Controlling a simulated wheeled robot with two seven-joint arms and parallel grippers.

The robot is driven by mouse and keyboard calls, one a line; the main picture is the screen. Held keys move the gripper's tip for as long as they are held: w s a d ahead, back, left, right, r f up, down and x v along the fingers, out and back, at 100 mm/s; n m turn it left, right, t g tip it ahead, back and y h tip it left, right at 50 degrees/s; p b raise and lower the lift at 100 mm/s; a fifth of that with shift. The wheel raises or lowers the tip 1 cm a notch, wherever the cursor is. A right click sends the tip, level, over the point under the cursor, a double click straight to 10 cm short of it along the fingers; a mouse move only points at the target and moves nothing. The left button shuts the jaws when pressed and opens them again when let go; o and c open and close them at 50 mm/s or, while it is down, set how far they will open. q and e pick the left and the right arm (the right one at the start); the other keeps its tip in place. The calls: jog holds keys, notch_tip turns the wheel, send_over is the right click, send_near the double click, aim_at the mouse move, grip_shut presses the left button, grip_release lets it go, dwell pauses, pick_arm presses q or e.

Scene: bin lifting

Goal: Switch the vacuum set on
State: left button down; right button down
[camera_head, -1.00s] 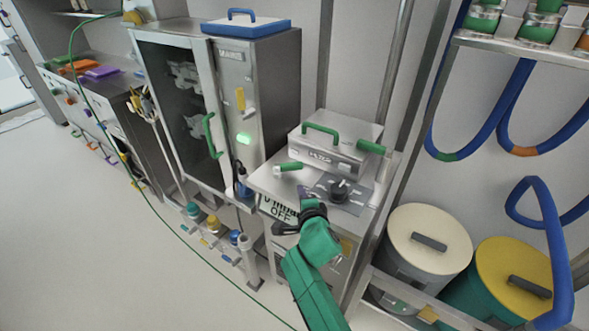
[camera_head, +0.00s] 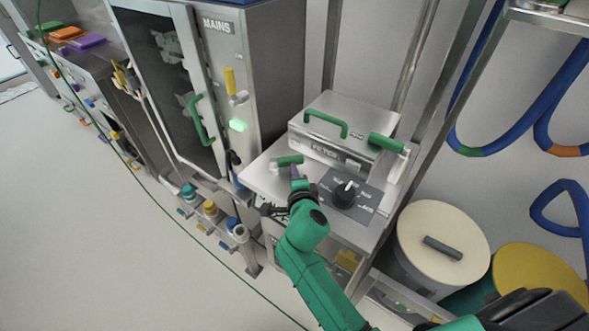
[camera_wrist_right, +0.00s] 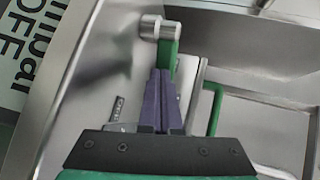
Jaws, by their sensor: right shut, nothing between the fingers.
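The vacuum set is a steel unit (camera_head: 254,179). Its top has a green lever (camera_head: 288,160) on a metal pivot and a dark panel with a black knob (camera_head: 344,194). My right gripper (camera_head: 296,173) is shut and empty, its purple fingertips at the green lever; I cannot tell whether they touch it. In the right wrist view the shut fingertips (camera_wrist_right: 164,75) overlap the lower end of the green lever (camera_wrist_right: 167,55), below its metal pivot. My left gripper is not in view.
A steel box with a green handle (camera_head: 326,123) stands behind the panel. A cabinet marked MAINS (camera_head: 262,90) with a yellow lever (camera_head: 232,84) and a lit green lamp (camera_head: 238,125) stands left. Lidded drums (camera_head: 425,225) stand at the lower right.

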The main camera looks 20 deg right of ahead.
aim_at(299, 160)
jog(key=shift+w+d+p, duration=0.2)
jog(key=shift+p, duration=0.2)
jog(key=shift+w+d+r+n+y+p, duration=0.15)
jog(key=shift+r+n+y+p, duration=0.1)
jog(key=shift+n+y+p, duration=0.45)
jog(key=shift+d+f+y, duration=0.1)
jog(key=shift+y, duration=0.2)
jog(key=n+y+p, duration=0.1)
jog(key=w+n+y+p, duration=0.1)
jog(key=p, duration=0.1)
jog(key=d+n+y+p, duration=0.1)
jog(key=p, duration=0.1)
jog(key=shift+w+r+y, duration=0.3)
jog(key=shift+w+d+f+p, duration=0.25)
jog(key=shift+w+p, duration=0.25)
jog(key=shift+p, duration=0.25)
jog(key=shift+w+a, duration=0.1)
jog(key=shift+w, duration=0.25)
jog(key=shift+w+d+f+p, duration=0.2)
jog(key=shift+w+p, duration=0.1)
jog(key=shift+w, duration=0.35)
